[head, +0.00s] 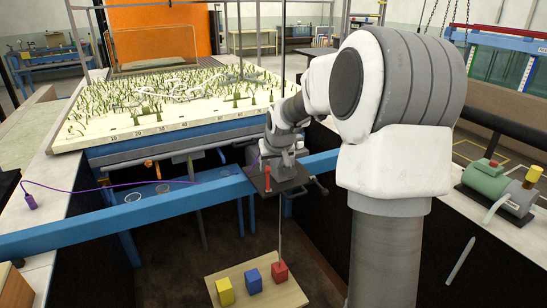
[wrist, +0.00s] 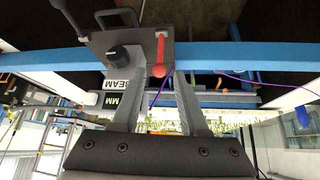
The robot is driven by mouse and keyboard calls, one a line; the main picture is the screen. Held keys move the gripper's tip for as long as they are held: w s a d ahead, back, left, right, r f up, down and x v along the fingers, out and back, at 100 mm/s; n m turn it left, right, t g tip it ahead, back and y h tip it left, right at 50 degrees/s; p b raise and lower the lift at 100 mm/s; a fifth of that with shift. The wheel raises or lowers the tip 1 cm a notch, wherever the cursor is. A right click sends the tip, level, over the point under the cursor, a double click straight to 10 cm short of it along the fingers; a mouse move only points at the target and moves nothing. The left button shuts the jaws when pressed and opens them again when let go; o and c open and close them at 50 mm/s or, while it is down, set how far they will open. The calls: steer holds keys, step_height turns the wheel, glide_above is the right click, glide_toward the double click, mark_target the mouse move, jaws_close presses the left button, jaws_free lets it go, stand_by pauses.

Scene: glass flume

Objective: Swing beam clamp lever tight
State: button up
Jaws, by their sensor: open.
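The clamp plate (head: 276,181) sits on the blue beam (head: 130,213); the plate also shows in the wrist view (wrist: 135,40). The plate also carries a black knob (wrist: 118,58), a black-tipped lever (wrist: 70,18) and a label reading BEAM (wrist: 117,86). Which lever the task means is not marked clearly. My gripper (wrist: 170,76) is open and empty, pointing at the plate.
A board with yellow, blue and red blocks (head: 257,284) lies below the beam. The planted flume bed (head: 150,105) is behind. A purple cable (head: 100,190) runs along the left. A green pump (head: 485,180) stands on the right ledge.

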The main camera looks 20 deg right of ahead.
steer(key=v, duration=0.5)
stand_by(0.4)
